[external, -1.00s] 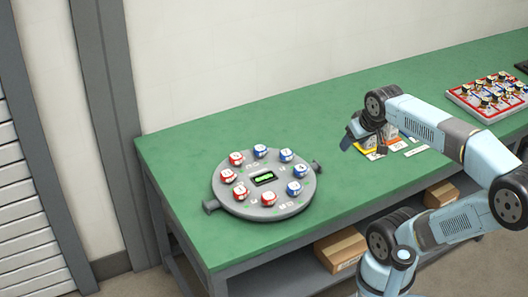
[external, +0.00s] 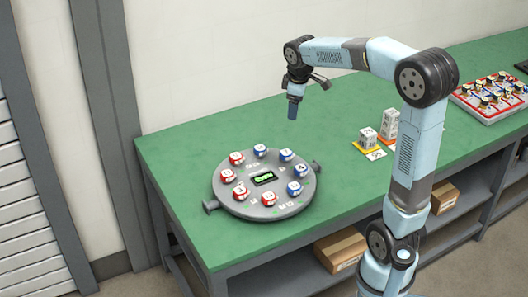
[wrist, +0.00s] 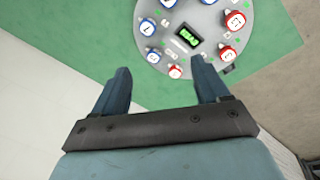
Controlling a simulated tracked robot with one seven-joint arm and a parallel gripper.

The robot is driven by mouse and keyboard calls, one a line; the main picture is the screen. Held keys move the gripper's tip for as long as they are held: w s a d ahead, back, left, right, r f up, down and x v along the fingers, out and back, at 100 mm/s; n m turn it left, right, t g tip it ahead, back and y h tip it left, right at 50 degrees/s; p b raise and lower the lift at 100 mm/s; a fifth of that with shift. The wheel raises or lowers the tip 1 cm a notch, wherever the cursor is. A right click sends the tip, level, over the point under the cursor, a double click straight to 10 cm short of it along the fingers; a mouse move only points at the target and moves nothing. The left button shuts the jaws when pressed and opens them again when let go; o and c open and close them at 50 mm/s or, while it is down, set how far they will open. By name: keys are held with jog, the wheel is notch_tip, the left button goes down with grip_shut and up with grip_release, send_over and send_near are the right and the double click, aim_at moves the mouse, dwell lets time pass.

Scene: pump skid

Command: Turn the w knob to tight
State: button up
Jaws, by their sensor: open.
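A round grey plate (external: 232,203) lies on the green table, with a ring of red and blue knobs around a small green-lit display (external: 264,178). The letters are too small to tell which is the w knob. The plate also shows at the top of the wrist view (wrist: 215,20). My gripper (external: 292,112) is open and empty, in the air above and beyond the plate's far right side. In the wrist view its two fingers (wrist: 162,82) stand apart.
White blocks on yellow cards (external: 368,140) stand on the table right of the plate. A red-edged tray (external: 495,95) with several small parts is at the far right. Cardboard boxes (external: 340,247) sit on the shelf below. Table around the plate is clear.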

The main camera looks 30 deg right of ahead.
jog(key=w+a+f+n+g, duration=0.1)
jog(key=w+a+f+n, duration=0.15)
jog(key=w+f, duration=0.45)
jog(key=n+g, duration=0.1)
jog(key=n, duration=0.3)
send_over(260, 148)
notch_tip(260, 148, down, 4)
jog(key=f, duration=0.1)
jog(key=shift+y, duration=0.3)
notch_tip(260, 148, down, 13)
jog(key=shift+w+f, duration=0.1)
jog(key=shift+w, duration=0.05)
jog(key=shift+c, duration=0.4)
jog(key=c, duration=1)
jog(key=shift+o, duration=0.2)
